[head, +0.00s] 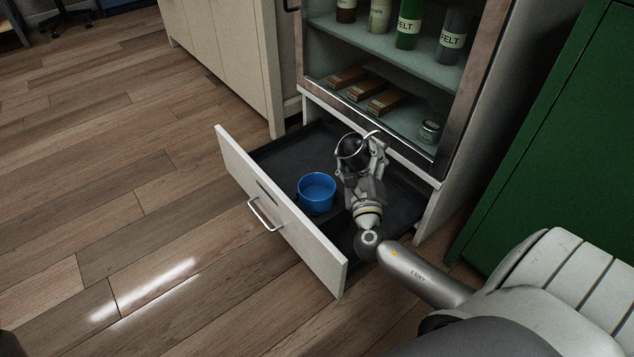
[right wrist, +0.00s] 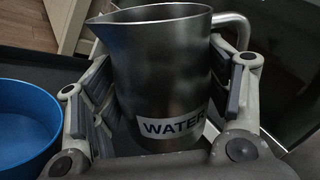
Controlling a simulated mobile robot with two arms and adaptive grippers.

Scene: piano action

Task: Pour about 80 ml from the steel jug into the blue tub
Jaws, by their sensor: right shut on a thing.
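The steel jug (right wrist: 158,80) carries a WATER label and stands about upright between the fingers of my right gripper (right wrist: 165,100), which is shut on it. In the head view the jug (head: 352,152) shows partly behind my right gripper (head: 362,160). Its spout points left in the right wrist view, toward the blue tub's side. The blue tub (head: 317,190) sits in the open drawer, left of the gripper and apart from it. In the right wrist view the tub (right wrist: 25,125) is cut off at the left edge. I cannot see liquid in either. My left gripper is out of view.
The open drawer (head: 285,235) has a dark floor and a white front with a handle. Above it, a cabinet holds bottles (head: 410,22), brown boxes (head: 385,102) and a small jar (head: 430,131). A green cabinet (head: 545,130) stands at the right. The wooden floor at left is clear.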

